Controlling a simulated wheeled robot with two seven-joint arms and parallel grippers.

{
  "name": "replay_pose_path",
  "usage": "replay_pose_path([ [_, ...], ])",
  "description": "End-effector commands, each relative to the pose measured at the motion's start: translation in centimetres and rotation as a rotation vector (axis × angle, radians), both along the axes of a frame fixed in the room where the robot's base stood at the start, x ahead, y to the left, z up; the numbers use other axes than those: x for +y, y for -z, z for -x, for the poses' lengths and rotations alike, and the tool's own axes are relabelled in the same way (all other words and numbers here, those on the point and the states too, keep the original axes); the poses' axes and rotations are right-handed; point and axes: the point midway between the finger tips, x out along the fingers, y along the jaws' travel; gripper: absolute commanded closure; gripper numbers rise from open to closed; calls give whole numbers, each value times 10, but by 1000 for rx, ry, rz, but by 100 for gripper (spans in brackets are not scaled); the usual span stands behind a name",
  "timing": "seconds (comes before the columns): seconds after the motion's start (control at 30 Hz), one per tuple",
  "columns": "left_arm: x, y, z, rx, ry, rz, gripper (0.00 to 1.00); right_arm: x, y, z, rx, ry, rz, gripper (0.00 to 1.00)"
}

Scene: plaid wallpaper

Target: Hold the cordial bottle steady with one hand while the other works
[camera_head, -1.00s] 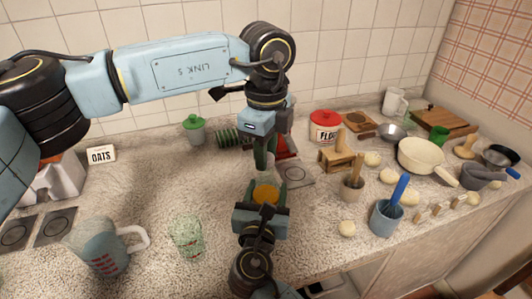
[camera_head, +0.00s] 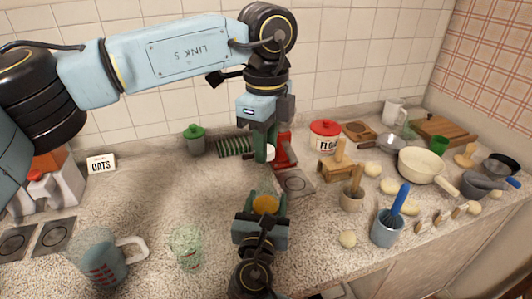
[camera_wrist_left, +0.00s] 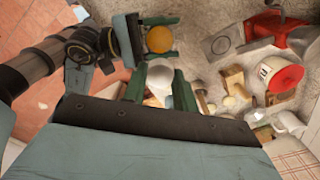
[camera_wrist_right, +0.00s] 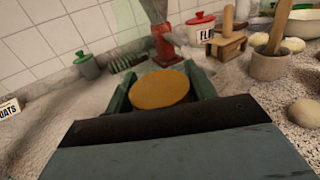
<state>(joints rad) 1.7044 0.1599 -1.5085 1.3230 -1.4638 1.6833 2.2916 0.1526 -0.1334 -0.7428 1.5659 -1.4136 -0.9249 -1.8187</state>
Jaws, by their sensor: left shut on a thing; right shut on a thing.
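A round orange-topped thing, apparently the cordial bottle (camera_head: 265,203), is between the fingers of my right gripper (camera_head: 266,208). The right gripper is shut on it low over the counter. In the right wrist view its flat orange top (camera_wrist_right: 160,89) faces the camera; the body below is hidden. My left gripper (camera_head: 264,158) hangs above and behind it, apart from it, fingers pointing down. It is shut on a small white piece (camera_head: 269,152), perhaps a cap, which also shows between the dark green fingers in the left wrist view (camera_wrist_left: 160,78).
A red device (camera_head: 284,150) stands close behind the grippers. A glass (camera_head: 187,246) and a measuring jug (camera_head: 100,258) are at the front left. The counter left of the grippers is fairly clear.

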Motion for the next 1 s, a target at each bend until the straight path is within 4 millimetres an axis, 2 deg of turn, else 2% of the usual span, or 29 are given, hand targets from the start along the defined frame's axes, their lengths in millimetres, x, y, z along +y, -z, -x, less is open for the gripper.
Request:
replay_pose_path([
  [0.1, 0, -8, 0, 0, 1, 1, 99, 0, 1, 0, 2, 0, 1, 100],
  [0.27, 0, -8, 0, 1, 1, 0, 99, 0, 1, 0, 2, 0, 1, 100],
  [0.3, 0, -8, 0, 1, 1, 0, 99, 0, 1, 0, 2, 0, 1, 42],
  [0.47, 0, -8, 0, 1, 1, 0, 99, 0, 1, 0, 1, 0, 1, 21],
  [0.8, 0, -8, 0, 1, 0, 0, 99, 0, 1, 3, 1, -1, 1, 20],
  [0.87, 0, -8, 0, 1, 0, 0, 99, 1, 1, 8, 2, -1, 1, 20],
  [1.0, 0, -9, 0, 1, 0, 0, 99, 5, 1, 31, 3, -1, 0, 20],
])
